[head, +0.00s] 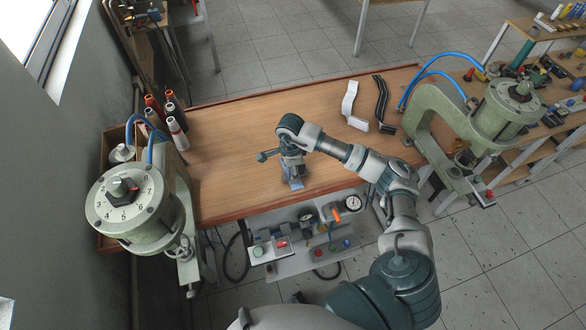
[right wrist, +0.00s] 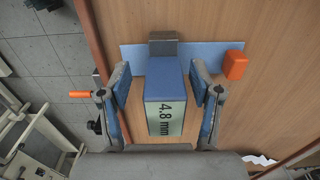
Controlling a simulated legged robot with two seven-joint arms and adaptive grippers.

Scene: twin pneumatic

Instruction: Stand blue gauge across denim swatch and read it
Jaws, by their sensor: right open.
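The blue gauge (right wrist: 166,82) stands on the wooden table in the right wrist view, its grey end (right wrist: 163,45) at the top. Its display (right wrist: 166,118) reads 4.8 mm. A flat blue strip, apparently the denim swatch (right wrist: 210,57), shows on both sides of the gauge; whether the gauge clamps it is hidden. My right gripper (right wrist: 160,73) is open, one finger on each side of the gauge, with gaps. In the head view, my right gripper (head: 291,163) is over the gauge (head: 295,184) near the table's front. My left gripper is not in view.
An orange block (right wrist: 235,65) sits at the strip's right end. Green pneumatic presses stand at the table's left (head: 130,200) and right (head: 500,110). Thread cones (head: 175,130) are at the left; white (head: 350,105) and black (head: 382,105) strips lie right. The table's left middle is clear.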

